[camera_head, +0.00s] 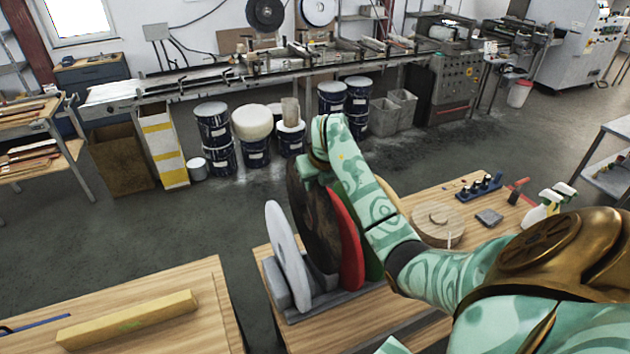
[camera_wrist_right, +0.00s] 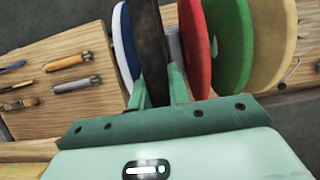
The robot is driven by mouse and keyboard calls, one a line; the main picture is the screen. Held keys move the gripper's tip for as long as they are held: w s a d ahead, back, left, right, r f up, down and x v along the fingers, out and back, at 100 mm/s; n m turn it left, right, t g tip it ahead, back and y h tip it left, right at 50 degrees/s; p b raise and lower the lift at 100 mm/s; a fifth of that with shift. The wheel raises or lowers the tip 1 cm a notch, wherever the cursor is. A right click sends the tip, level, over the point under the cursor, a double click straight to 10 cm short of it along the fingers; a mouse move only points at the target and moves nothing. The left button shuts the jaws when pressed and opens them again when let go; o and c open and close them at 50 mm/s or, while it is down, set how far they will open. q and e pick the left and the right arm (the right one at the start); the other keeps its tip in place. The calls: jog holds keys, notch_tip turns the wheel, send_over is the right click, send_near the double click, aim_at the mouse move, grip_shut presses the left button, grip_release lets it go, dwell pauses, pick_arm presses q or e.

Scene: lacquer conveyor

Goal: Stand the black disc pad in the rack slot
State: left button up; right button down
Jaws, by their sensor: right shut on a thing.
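The black disc pad (camera_head: 316,220) is upright in my right gripper (camera_head: 318,172), which holds it near its top edge from above. In the right wrist view the black disc (camera_wrist_right: 153,50) stands between the two fingers (camera_wrist_right: 158,88). The grey rack (camera_head: 318,303) stands on a wooden table. The disc is over the rack, between a white disc (camera_head: 287,255) on the left and a red disc (camera_head: 348,240) on the right. Its lower edge appears above the rack base; I cannot tell whether it is in the slot. My left gripper is not in view.
A green disc (camera_wrist_right: 230,50) and a tan disc (camera_wrist_right: 272,40) stand beyond the red one. A round wooden block (camera_head: 437,226), a blue holder (camera_head: 479,188) and spray bottles (camera_head: 541,212) are further right. A yellow bar (camera_head: 128,320) lies on the left table.

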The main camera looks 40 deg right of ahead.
aim_at(325, 195)
notch_tip(325, 195, down, 13)
jog(key=b, duration=0.9)
jog(key=shift+r, duration=0.2)
jog(key=shift+a, duration=0.1)
jog(key=c, duration=1.2)
grip_release()
jog(key=shift+c, duration=0.2)
jog(key=p+v, duration=0.2)
jog(key=v, duration=1.4)
jog(key=shift+r, duration=0.2)
